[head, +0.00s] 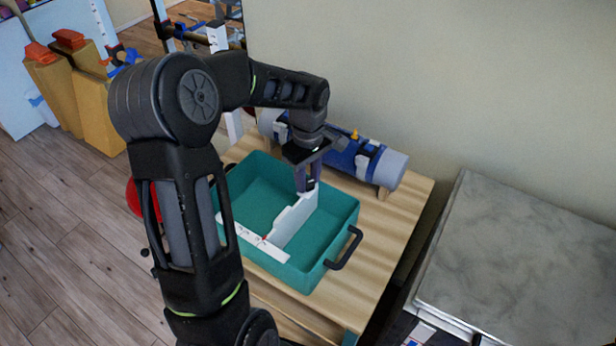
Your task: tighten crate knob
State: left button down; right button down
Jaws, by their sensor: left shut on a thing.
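A teal crate (341,228) with dark handles stands on a wooden table. A white divider (292,222) stands upright inside it, and a white strip with red marks (252,239) lies along its near side. My left gripper (307,188) reaches down over the crate's far part, with its fingers shut at the upper far end of the divider. I cannot make out a separate knob; the fingers may hide it. My right gripper is not in view.
A blue and grey roll (393,168) lies on the wooden table (398,222) behind the crate, near the wall. A grey marble-topped cabinet (530,255) stands at the right. The table is bare right of the crate.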

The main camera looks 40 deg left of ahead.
pick_arm(q)
jog(key=shift+m, duration=0.3)
jog(key=shift+m+b, duration=0.4)
jog(key=shift+m, duration=0.5)
jog(key=m, duration=0.3)
jog(key=shift+b, duration=0.35)
jog(key=m, duration=0.7)
jog(key=shift+m+b, duration=0.3)
jog(key=shift+b, duration=0.1)
jog(key=m, duration=0.3)
jog(key=shift+m, duration=0.3)
jog(key=m, duration=0.3)
jog(key=shift+m, duration=0.4)
jog(key=m, duration=0.7)
